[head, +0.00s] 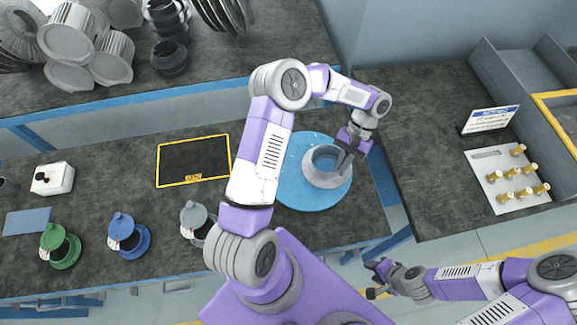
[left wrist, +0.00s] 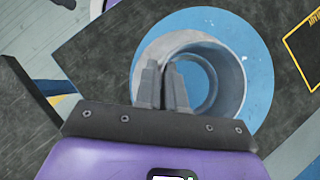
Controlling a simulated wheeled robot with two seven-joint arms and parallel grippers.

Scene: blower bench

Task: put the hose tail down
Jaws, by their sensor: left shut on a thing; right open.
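The hose tail, a short wide grey tube (head: 318,178), is over the round blue plate (head: 290,192) on the bench, open end up. My left gripper (head: 345,161) is shut on its rim at the right side. In the left wrist view, the fingers (left wrist: 165,88) straddle the near wall of the hose tail (left wrist: 232,78), with the blue plate (left wrist: 261,65) around it. I cannot tell whether its base touches the plate. My right gripper (head: 378,280) is open and empty, low at the right, away from the bench.
A yellow-framed dark panel (head: 193,160) lies left of the plate. Green (head: 60,246), blue (head: 128,237) and grey (head: 196,221) capped pots stand along the front edge. A board with several brass fittings (head: 509,179) and a sign (head: 490,119) are at the right.

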